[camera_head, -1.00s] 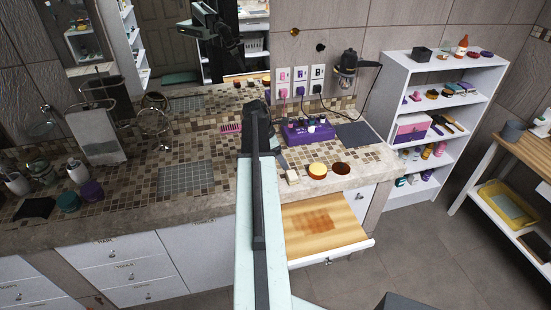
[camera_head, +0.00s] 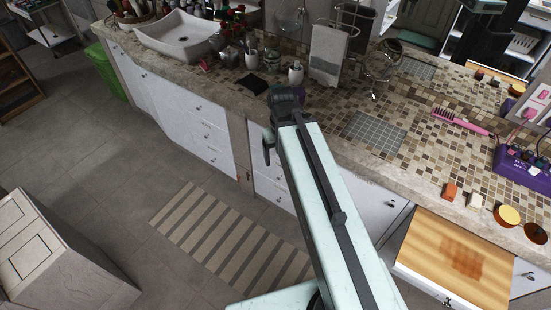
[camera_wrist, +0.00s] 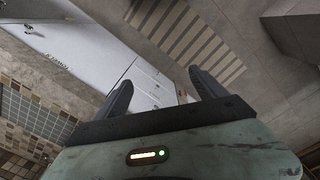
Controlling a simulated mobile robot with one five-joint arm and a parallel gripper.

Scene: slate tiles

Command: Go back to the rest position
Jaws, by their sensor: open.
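My gripper (camera_wrist: 158,95) is open in the wrist view, with its two dark fingers apart and nothing between them. Beyond the fingers are white cabinet fronts and the floor. In the head view, my gripper (camera_head: 268,150) is a dark shape at the far end of my pale arm. It appears in front of the counter's front edge, and its fingers are hard to make out there. No object is in its grasp.
The tiled counter (camera_head: 330,125) runs across the back with a white sink (camera_head: 180,38), a pink brush (camera_head: 460,122) and a purple box (camera_head: 523,165). An open drawer (camera_head: 455,262) juts out at right. A striped rug (camera_head: 228,240) lies on clear floor.

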